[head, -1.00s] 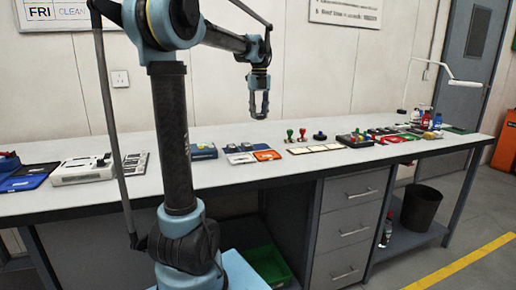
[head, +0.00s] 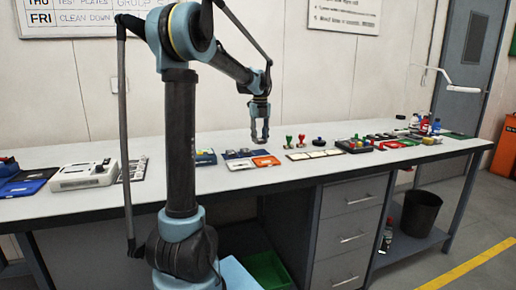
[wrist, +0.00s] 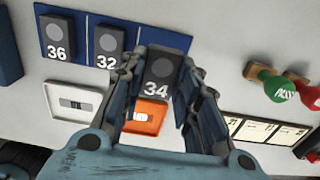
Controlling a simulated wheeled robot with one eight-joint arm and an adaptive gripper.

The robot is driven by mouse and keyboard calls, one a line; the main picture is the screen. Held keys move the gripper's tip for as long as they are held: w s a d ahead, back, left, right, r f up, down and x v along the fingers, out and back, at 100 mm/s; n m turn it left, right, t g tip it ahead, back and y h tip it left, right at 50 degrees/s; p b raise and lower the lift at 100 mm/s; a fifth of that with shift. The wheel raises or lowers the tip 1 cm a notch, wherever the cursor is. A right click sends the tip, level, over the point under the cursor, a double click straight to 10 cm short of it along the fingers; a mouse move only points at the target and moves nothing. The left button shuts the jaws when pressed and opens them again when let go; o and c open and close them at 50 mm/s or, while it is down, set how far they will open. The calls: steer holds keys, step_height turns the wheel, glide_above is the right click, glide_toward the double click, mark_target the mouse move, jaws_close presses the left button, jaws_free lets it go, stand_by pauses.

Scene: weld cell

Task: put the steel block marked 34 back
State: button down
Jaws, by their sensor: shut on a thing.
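The steel block marked 34 (wrist: 160,72) is dark grey with a round face and sits between the fingers of my gripper (wrist: 162,62) in the wrist view. My gripper is shut on it. In the head view my gripper (head: 260,142) hangs over the bench, and the block is too small to make out. A blue board (wrist: 91,40) carries blocks marked 36 (wrist: 57,38) and 32 (wrist: 108,45). The held block overlaps the board's right part in the wrist view; I cannot tell its height over it.

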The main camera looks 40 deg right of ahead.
mark_target(260, 139)
steer(key=shift+f, duration=2.15)
steer(key=shift+f, duration=0.1)
steer(key=c, duration=1.2)
jaws_free()
step_height(260, 139, up, 12)
steer(key=shift+r, duration=0.15)
